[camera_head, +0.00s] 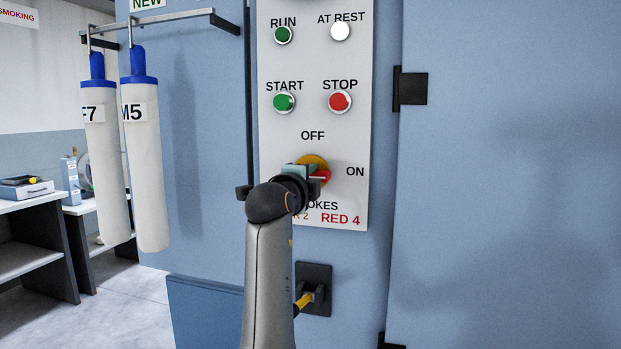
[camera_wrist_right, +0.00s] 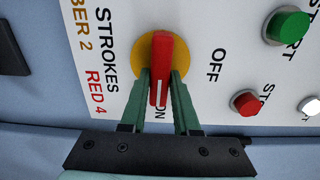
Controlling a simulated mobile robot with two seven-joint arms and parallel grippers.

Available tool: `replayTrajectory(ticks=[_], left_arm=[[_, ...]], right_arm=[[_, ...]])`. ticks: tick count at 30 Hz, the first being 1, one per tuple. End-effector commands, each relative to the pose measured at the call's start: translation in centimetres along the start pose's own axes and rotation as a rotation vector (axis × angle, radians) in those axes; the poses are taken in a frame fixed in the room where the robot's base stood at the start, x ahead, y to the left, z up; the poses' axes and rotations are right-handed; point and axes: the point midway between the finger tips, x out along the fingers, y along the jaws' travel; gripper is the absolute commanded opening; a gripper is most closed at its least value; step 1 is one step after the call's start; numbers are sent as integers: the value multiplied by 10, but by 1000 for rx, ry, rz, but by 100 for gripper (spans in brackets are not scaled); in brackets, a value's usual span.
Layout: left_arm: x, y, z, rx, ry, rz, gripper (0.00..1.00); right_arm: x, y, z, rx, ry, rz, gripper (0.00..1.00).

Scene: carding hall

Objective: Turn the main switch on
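The main switch has a red handle (camera_head: 322,175) on a yellow disc (camera_head: 314,160), low on the white control panel (camera_head: 352,110). In the right wrist view the red handle (camera_wrist_right: 161,65) points down the picture to the ON mark, its white line on that end; OFF lies to the right. The yellow disc (camera_wrist_right: 141,52) shows behind it. My right gripper (camera_head: 301,172) is at the switch and partly hides it in the head view. In the wrist view its green fingers (camera_wrist_right: 160,78) close on both sides of the handle. My left gripper is not in view.
Above the switch are a green START button (camera_head: 284,102), a red STOP button (camera_head: 340,102), a dark green RUN lamp (camera_head: 283,35) and a lit white AT REST lamp (camera_head: 340,31). A black socket with a yellow part (camera_head: 306,300) sits below. White tubes (camera_head: 148,165) hang at left.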

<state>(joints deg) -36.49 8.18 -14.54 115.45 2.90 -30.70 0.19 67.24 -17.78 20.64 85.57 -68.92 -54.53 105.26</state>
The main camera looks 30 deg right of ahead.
Motion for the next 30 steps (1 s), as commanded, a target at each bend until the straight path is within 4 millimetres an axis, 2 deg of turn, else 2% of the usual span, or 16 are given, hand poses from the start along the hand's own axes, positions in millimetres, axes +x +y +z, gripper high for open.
replayTrajectory(ticks=[1,7,17,20,30], left_arm=[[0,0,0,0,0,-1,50],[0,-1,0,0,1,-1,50],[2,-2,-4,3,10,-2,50],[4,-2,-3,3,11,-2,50],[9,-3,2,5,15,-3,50]], right_arm=[[0,-1,-1,0,1,-1,36],[0,0,0,-2,0,0,57],[-6,1,1,-2,-2,0,57],[-19,2,1,-2,-3,1,57],[-87,1,0,-3,1,-2,57]])
